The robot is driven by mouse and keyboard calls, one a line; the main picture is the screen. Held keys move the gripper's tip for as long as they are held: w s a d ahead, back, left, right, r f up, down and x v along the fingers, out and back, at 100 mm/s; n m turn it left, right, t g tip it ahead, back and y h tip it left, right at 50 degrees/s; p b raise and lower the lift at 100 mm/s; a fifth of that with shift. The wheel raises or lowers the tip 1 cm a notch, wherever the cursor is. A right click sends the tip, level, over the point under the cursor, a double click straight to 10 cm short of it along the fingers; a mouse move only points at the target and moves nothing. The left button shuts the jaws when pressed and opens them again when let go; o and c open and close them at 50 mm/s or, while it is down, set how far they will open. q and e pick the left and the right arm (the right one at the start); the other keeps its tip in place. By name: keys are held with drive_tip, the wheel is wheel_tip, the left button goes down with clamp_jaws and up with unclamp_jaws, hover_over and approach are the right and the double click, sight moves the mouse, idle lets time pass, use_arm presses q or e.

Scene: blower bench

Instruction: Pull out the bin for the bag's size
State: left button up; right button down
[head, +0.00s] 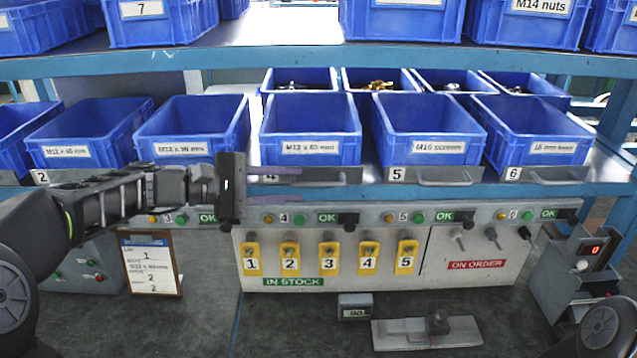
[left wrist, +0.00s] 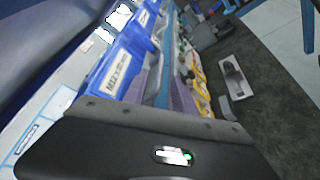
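A row of blue bins stands on the middle shelf, with handled pull plates numbered 2, 4, 5 and 6 visible below. The bin above plate 4 (head: 311,140) has a label that seems to start with M12; its last figures are blurred. My left gripper (head: 300,184) is in front of the handle of plate 4, its two purple-grey fingers apart and nothing clearly between them. The gripper hides plate 3 and part of plate 4. In the left wrist view the fingers (left wrist: 168,85) show apart beside a blue bin (left wrist: 118,68). My right gripper is not in view. I cannot identify a bag.
A card (head: 151,264) with size text stands on the bench. Yellow numbered tags (head: 328,259) hang under the shelf. A small grey box (head: 355,306) and a metal plate with a dark piece (head: 395,334) lie on the bench. A red-display device (head: 580,262) stands at right.

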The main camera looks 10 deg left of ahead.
sight(312, 185)
use_arm(q)
drive_tip(key=p+x, duration=0.1)
drive_tip(key=x, duration=0.5)
drive_tip(key=shift+w+d, duration=0.15)
drive_tip(key=shift+d, duration=0.05)
clamp_jaws()
idle(1.2)
